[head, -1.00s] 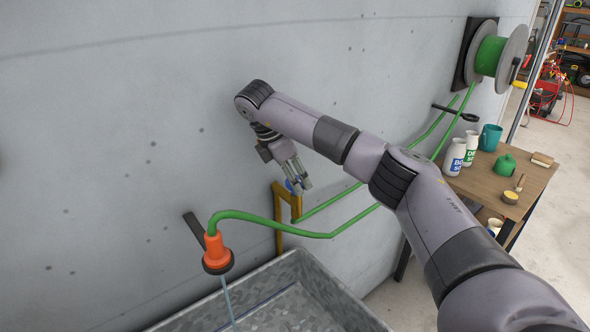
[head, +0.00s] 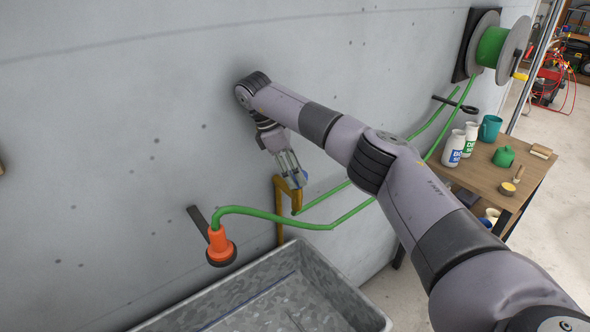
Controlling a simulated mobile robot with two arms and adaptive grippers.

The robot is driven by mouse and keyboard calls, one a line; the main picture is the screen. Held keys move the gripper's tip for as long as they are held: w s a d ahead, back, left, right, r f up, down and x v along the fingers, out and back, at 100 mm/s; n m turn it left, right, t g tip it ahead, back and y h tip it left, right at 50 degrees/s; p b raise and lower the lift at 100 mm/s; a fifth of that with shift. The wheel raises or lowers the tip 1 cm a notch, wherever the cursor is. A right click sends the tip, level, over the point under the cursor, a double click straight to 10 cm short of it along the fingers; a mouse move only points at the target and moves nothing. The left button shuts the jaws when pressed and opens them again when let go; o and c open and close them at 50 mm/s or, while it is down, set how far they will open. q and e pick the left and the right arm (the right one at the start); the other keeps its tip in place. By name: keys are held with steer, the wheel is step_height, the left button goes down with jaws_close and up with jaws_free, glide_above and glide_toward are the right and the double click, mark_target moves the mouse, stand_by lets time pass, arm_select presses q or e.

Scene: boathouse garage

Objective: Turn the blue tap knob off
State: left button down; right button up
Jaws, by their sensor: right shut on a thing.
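The yellow tap pipe (head: 279,215) stands against the grey wall, with the green hose (head: 330,222) beside it. The blue tap knob (head: 304,175) is at its top and is mostly hidden by my right gripper (head: 295,180). The right gripper points down and its fingers are shut on the knob. The orange hose nozzle (head: 219,245) sits in a dark wall holder over the metal trough (head: 255,290). No water stream shows below the nozzle. My left gripper is not in view.
A wooden table (head: 485,180) at the right holds bottles (head: 454,148), a teal mug (head: 490,128), a green pot (head: 503,157) and a brush. A green hose reel (head: 492,47) hangs on the wall above. Floor is open at the far right.

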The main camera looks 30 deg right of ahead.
steer(key=o, duration=1.1)
step_height(320, 180, up, 10)
steer(key=shift+o, duration=0.2)
